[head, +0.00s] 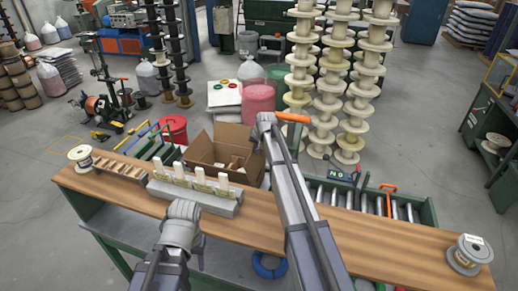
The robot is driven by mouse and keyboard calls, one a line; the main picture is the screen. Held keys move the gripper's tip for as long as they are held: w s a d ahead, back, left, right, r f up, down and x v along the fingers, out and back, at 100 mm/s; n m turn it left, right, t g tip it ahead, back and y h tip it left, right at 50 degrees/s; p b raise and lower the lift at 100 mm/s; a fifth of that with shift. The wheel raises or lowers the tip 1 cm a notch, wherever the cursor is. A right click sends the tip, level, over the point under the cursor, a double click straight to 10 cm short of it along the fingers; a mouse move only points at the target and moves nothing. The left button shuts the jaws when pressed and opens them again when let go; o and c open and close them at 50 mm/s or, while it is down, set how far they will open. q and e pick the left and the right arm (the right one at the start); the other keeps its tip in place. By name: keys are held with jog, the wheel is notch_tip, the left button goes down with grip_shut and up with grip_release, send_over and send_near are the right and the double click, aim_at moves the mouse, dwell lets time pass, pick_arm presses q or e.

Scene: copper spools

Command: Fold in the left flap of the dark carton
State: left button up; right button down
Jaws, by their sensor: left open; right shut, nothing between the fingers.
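The open brown carton (203,149) stands just behind the wooden bench, with light brown pieces or dividers inside. Its back side rises upright. The left flap is hard to make out at this size. My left gripper (183,207) is over the bench in front of the carton, apart from it; its fingers are mostly hidden behind the wrist. My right gripper (265,119) is high at the carton's right rear, seen from behind, and its arm covers the carton's right side. I cannot tell whether it touches the carton.
A grey block with pale upright pieces (192,186) sits on the bench (245,228) between my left gripper and the carton. A wooden rack (118,168) and spool (81,157) stand left, another spool (468,253) far right.

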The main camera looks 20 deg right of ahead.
jog(key=shift+w+a+f+n+g+h+b, duration=0.15)
jog(key=shift+w+a+f+g+h+b, duration=0.4)
jog(key=shift+w+a+f+b, duration=0.55)
jog(key=shift+w+a+f+n+g+h+b, duration=0.1)
jog(key=shift+w+a+f+g+h+b, duration=0.2)
jog(key=shift+w+a+f+h+b, duration=0.8)
jog(key=shift+w+a+f+n+g+h+b, duration=0.15)
jog(key=shift+w+a+f+g+b, duration=0.35)
jog(key=shift+a+f+b, duration=1.2)
jog(key=shift+w+a+f, duration=0.1)
jog(key=shift+a+f, duration=0.05)
jog(key=shift+a, duration=0.1)
jog(key=shift+d, duration=0.1)
